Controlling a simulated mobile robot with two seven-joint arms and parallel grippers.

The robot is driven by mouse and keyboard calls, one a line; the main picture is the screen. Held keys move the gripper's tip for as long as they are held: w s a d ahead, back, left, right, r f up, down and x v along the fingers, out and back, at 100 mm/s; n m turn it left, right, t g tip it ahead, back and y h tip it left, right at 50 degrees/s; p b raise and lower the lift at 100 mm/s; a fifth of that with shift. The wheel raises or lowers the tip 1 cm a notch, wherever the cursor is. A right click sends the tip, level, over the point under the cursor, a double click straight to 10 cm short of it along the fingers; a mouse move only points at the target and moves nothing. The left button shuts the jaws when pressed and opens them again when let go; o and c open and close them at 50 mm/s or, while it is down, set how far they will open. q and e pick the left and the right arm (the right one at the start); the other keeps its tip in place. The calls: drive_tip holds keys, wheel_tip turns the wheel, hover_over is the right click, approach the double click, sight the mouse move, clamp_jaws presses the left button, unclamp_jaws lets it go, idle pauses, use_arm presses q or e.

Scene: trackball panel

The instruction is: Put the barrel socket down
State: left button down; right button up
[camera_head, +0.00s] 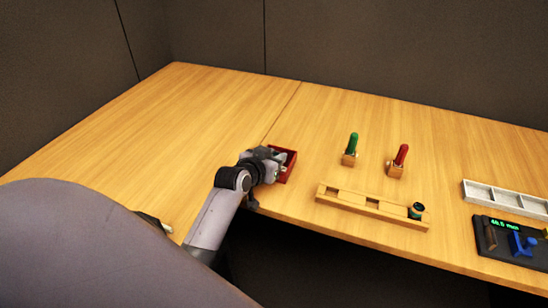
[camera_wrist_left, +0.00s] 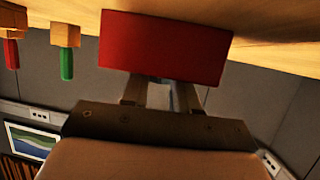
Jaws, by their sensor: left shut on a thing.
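My left gripper (camera_head: 277,157) is at the small red tray (camera_head: 291,166) near the table's front edge. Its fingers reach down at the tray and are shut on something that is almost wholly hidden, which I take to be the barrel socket. In the left wrist view the red tray's wall (camera_wrist_left: 165,47) covers the fingertips of my left gripper, so the held thing does not show there. I cannot tell whether the held thing touches the tray floor. My right gripper is not in view.
A wooden rack (camera_head: 340,201) right of the tray holds a dark, green-topped cylinder (camera_head: 417,211). Behind it stand a green-handled tool (camera_head: 353,145) and a red-handled tool (camera_head: 401,156) in wooden blocks. Far right are a white compartment tray (camera_head: 477,190) and a dark display device (camera_head: 492,243). The back left is clear.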

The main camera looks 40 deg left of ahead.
use_arm(q)
drive_tip(key=c, duration=1.1)
unclamp_jaws()
drive_tip(key=shift+f, duration=0.15)
drive_tip(key=shift+c, duration=0.2)
drive_tip(key=shift+r, duration=0.25)
drive_tip(key=v, duration=1.1)
drive_tip(key=shift+s+d+r+p, duration=0.1)
drive_tip(key=shift+s+p, duration=0.15)
drive_tip(key=shift+p, duration=0.15)
drive_tip(key=shift+m+g+h, duration=0.7)
drive_tip(key=shift+m+g, duration=0.1)
drive_tip(key=shift+m, duration=0.1)
drive_tip(key=s+d+f, duration=0.1)
drive_tip(key=d+f, duration=0.1)
drive_tip(key=f, duration=0.1)
drive_tip(key=s+d+f, duration=0.1)
drive_tip(key=s+f, duration=0.1)
drive_tip(key=s+d+f, duration=0.2)
drive_tip(key=f, duration=0.1)
drive_tip(key=shift+s+d+f, duration=0.2)
drive_tip(key=shift+d+f, duration=0.15)
drive_tip(key=s+d+f+m+g+h, duration=0.1)
drive_tip(key=s+d+f+h, duration=0.1)
drive_tip(key=s+d+f, duration=0.5)
drive_tip(key=s+f, duration=0.1)
drive_tip(key=s, duration=0.2)
drive_tip(key=shift+d+m+g, duration=0.3)
drive_tip(key=shift+d+m, duration=0.05)
drive_tip(key=shift+m, duration=0.05)
